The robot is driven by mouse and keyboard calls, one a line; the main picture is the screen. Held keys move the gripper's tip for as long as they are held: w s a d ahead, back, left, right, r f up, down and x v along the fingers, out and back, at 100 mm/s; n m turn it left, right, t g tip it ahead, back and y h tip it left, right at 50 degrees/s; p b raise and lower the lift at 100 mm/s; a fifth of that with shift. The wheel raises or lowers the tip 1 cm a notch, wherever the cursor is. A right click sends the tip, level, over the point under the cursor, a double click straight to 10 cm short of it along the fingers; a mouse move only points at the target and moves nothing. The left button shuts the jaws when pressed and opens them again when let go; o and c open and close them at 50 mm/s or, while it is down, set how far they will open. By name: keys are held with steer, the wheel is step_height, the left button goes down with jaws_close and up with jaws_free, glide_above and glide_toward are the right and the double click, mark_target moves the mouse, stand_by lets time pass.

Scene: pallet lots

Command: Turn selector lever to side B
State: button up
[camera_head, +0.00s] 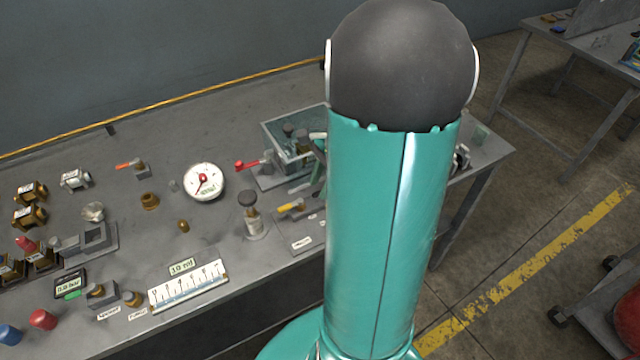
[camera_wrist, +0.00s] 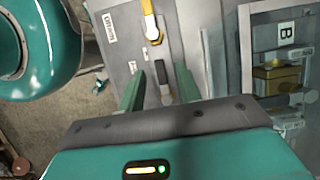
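In the wrist view my gripper (camera_wrist: 160,82) has its two green fingers apart, one on each side of a small grey-and-black lever (camera_wrist: 163,75). I cannot tell whether the fingers touch it. This may be the selector lever; no side marks are readable on it. A yellow-handled lever (camera_wrist: 149,18) lies just beyond it, and it also shows in the head view (camera_head: 290,207). A "B" label (camera_wrist: 286,32) is on the clear-sided box to the right. In the head view my arm hides most of the gripper.
The grey bench (camera_head: 150,215) carries a round gauge (camera_head: 204,182), a red-handled lever (camera_head: 248,165), a black-knobbed post (camera_head: 251,215) and a ruled scale (camera_head: 188,287). The clear-sided box (camera_head: 290,135) stands close to my gripper. Another table (camera_head: 590,60) is at the far right.

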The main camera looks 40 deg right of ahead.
steer(key=shift+a+f, duration=0.2)
steer(key=shift+f, duration=0.3)
steer(key=shift+c, duration=0.4)
jaws_close()
